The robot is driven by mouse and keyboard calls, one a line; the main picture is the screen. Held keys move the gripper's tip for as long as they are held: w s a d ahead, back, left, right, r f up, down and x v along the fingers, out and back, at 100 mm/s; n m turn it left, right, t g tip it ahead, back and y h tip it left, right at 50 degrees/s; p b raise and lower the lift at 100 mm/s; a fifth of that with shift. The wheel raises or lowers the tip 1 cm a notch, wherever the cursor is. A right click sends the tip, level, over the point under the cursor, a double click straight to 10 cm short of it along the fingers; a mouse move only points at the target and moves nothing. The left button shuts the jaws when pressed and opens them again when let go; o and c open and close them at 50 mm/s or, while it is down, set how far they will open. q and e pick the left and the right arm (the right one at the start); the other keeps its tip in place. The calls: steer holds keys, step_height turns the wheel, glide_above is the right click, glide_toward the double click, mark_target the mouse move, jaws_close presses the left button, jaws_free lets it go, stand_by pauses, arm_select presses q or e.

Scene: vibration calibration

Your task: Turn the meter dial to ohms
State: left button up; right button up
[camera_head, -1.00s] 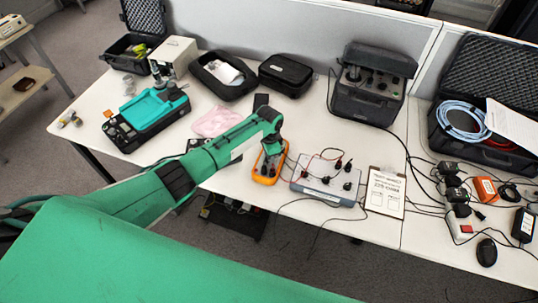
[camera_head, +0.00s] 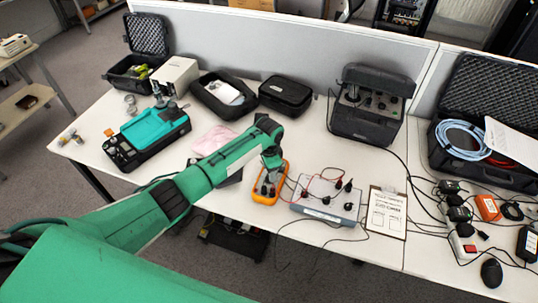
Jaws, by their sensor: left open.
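The orange meter (camera_head: 266,197) lies on the white table near its front edge, right of centre. Its dial is mostly hidden by my left gripper and too small to read. My left gripper (camera_head: 268,180) is open and points down over the upper part of the meter. I cannot tell whether its fingers touch the dial. Red and black leads run from near the meter to a grey box. My right gripper is not in view.
The grey box (camera_head: 325,209) with black knobs stands right of the meter, with a clipboard (camera_head: 386,214) beside it. A black case (camera_head: 372,118) stands behind. A teal and black device (camera_head: 150,136) and a pink cloth (camera_head: 213,140) lie to the left. Cables clutter the right side.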

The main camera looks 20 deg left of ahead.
arm_select(q)
step_height(320, 180, up, 10)
steer(key=b, duration=0.1)
steer(key=shift+b, duration=0.3)
